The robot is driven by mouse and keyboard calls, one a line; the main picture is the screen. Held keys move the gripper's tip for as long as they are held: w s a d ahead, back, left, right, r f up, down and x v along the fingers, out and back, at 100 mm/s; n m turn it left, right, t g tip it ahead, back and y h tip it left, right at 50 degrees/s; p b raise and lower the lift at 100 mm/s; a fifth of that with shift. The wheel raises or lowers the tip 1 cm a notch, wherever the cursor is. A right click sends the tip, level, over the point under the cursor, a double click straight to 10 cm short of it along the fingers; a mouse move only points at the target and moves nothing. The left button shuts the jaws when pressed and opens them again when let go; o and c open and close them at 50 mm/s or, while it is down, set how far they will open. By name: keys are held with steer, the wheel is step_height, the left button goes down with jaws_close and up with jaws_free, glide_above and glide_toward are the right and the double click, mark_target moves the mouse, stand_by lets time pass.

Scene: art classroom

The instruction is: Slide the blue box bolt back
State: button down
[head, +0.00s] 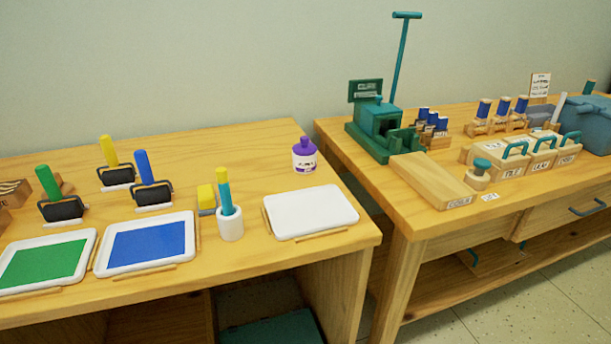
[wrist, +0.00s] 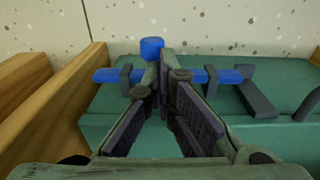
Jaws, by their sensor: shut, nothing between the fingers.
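In the wrist view a blue bolt (wrist: 226,76) lies across the top of a teal box (wrist: 85,125). It runs through dark brackets (wrist: 126,80) on either side of my gripper. The bolt's blue knob (wrist: 152,45) stands up just left of my fingertips. My gripper (wrist: 166,72) is shut and empty, its fingers reaching over the middle of the bolt and hiding that part. I cannot tell whether a finger touches the knob. Another dark bracket (wrist: 258,92) sits at the bolt's right end. My gripper does not show in the head view.
Wooden boards (wrist: 60,100) stand close to the box's left side. Speckled floor (wrist: 250,25) lies beyond it. In the head view a teal surface (head: 270,332) shows beneath the left table (head: 250,255), which holds trays, rollers and jars. A second table (head: 425,215) stands to the right.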

steer(key=shift+g, duration=0.3)
steer(key=shift+s+a+r+p, duration=0.15)
steer(key=shift+s+r+p, duration=0.4)
steer(key=shift+p, duration=0.7)
steer(key=shift+s+a+r+p, duration=0.25)
steer(key=shift+r+p, duration=0.55)
steer(key=shift+p, duration=0.4)
steer(key=shift+s+a+r+p, duration=0.1)
steer(key=shift+s+r+p, duration=0.5)
steer(key=shift+p, duration=0.65)
steer(key=shift+w, duration=0.15)
